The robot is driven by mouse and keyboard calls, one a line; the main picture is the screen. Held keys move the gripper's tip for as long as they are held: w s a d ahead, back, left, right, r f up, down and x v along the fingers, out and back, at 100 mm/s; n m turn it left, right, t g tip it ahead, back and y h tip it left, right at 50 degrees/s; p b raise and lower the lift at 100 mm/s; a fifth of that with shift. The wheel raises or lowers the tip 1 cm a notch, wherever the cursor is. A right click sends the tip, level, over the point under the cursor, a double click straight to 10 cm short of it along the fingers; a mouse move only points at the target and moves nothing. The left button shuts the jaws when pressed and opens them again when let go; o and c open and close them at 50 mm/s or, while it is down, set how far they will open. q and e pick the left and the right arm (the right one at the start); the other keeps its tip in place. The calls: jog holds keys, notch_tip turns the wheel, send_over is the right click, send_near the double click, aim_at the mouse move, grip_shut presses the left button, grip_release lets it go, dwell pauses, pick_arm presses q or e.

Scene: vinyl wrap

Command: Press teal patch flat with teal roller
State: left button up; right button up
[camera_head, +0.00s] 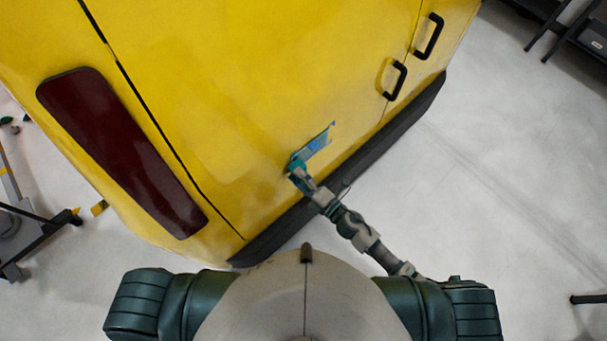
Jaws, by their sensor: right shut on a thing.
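The teal-blue patch (318,142) is on the lower part of the yellow van panel (225,85), above the black bumper. My right arm reaches up from the lower right. My right gripper (299,174) is shut on the teal roller (294,163), which is small and partly hidden by the gripper. The roller is at the lower left end of the patch, at the panel. I cannot tell how firmly it touches or how flat the patch lies. My left gripper is not in view.
The black bumper (345,165) runs along the panel's lower edge, under my right forearm. Two black handles (395,80) (429,36) stick out at the upper right. A dark red tail light (120,150) is at the left. The grey floor (500,190) at the right is mostly clear.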

dwell(0.3)
jog(key=b+v, duration=0.1)
jog(key=v, duration=0.6)
jog(key=shift+s+a, duration=0.15)
dwell(0.6)
